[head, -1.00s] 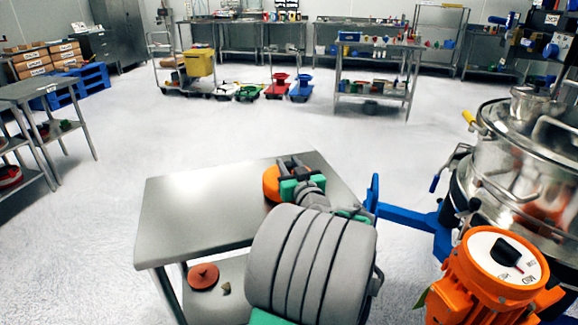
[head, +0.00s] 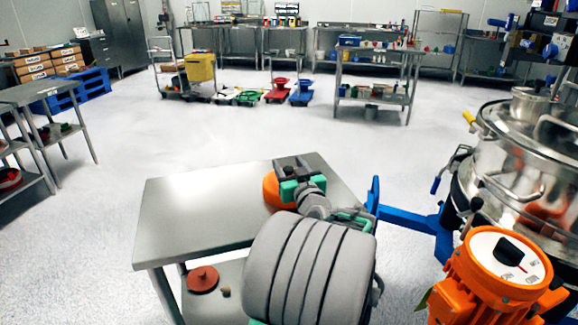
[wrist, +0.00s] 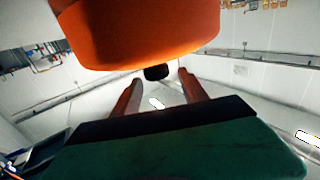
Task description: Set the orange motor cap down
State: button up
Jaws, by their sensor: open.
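The orange motor cap (head: 271,191) shows at the back of the steel table, on the left side of my gripper (head: 292,166), which partly hides it. In the wrist view the cap (wrist: 140,40) fills the upper part, close to the camera. My gripper (wrist: 161,80) is open there, its two reddish fingers apart below the cap's edge. A small black piece (wrist: 157,73) shows between the fingertips; whether it belongs to the cap is unclear. I cannot tell whether the fingers touch the cap. The cap's underside contact with the table is hidden in the head view.
The steel table (head: 195,210) has a clear top at its left and front. A reddish disc (head: 202,279) lies on its lower shelf. The metal sifter (head: 520,160) and its orange motor (head: 490,285) stand at the right, with a blue frame (head: 410,218) beside the table.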

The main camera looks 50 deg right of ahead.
notch_tip(320, 180, down, 2)
jog(key=shift+s+f, duration=0.1)
jog(key=shift+r+p, duration=0.25)
jog(key=shift+p, duration=0.05)
jog(key=shift+r+p, duration=0.5)
jog(key=shift+p, duration=0.15)
jog(key=v, duration=0.3)
jog(key=b+v, duration=0.1)
jog(key=v, duration=0.7)
jog(key=shift+s+r, duration=0.1)
jog(key=shift+r, duration=0.3)
jog(key=shift+s+a, duration=0.2)
jog(key=shift+s, duration=0.05)
jog(key=shift+w, duration=0.15)
